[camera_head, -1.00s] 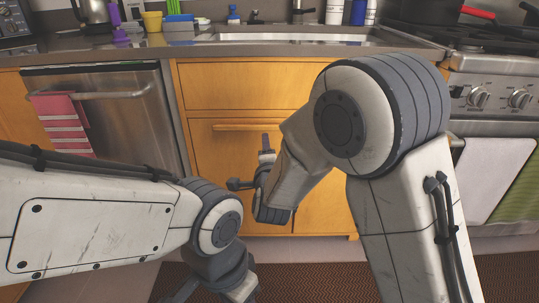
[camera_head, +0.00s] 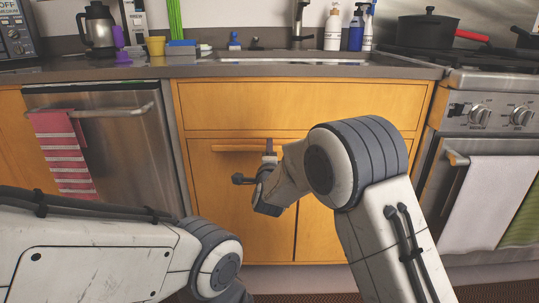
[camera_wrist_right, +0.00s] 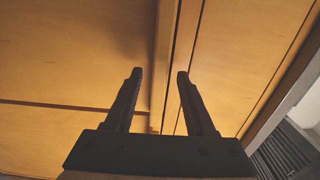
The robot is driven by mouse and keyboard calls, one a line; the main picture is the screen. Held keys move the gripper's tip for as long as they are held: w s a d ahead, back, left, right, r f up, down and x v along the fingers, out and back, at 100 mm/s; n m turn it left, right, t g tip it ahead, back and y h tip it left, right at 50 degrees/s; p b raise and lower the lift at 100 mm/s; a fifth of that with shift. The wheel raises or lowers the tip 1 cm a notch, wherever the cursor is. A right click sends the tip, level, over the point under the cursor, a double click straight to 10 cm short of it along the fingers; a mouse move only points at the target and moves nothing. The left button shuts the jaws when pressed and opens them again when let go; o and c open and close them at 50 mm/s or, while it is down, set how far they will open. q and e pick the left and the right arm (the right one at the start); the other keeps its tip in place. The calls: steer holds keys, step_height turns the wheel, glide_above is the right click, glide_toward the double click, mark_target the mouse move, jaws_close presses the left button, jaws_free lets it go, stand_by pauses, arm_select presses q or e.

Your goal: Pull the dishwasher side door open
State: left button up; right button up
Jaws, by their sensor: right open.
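The dishwasher (camera_head: 130,140) stands at the left, shut, with a bar handle across its top. Beside it on the right is a maple cabinet door (camera_head: 225,205), shut, with a horizontal wooden handle (camera_head: 235,149) along its top edge. My right gripper (camera_head: 269,150) is at the right part of this handle. In the right wrist view the right gripper (camera_wrist_right: 158,73) is open, and the handle (camera_wrist_right: 163,50) runs between the directions of its two fingers. I cannot tell whether they touch it. My left arm shows at lower left, but its gripper is out of view.
A striped red towel (camera_head: 65,150) hangs on the dishwasher handle. A drawer front (camera_head: 300,105) is above the cabinet door, under the counter with the sink (camera_head: 290,58). The stove (camera_head: 490,110) with a white towel (camera_head: 487,200) is at right. My right forearm hides part of the cabinets.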

jaws_close()
stand_by(1.5)
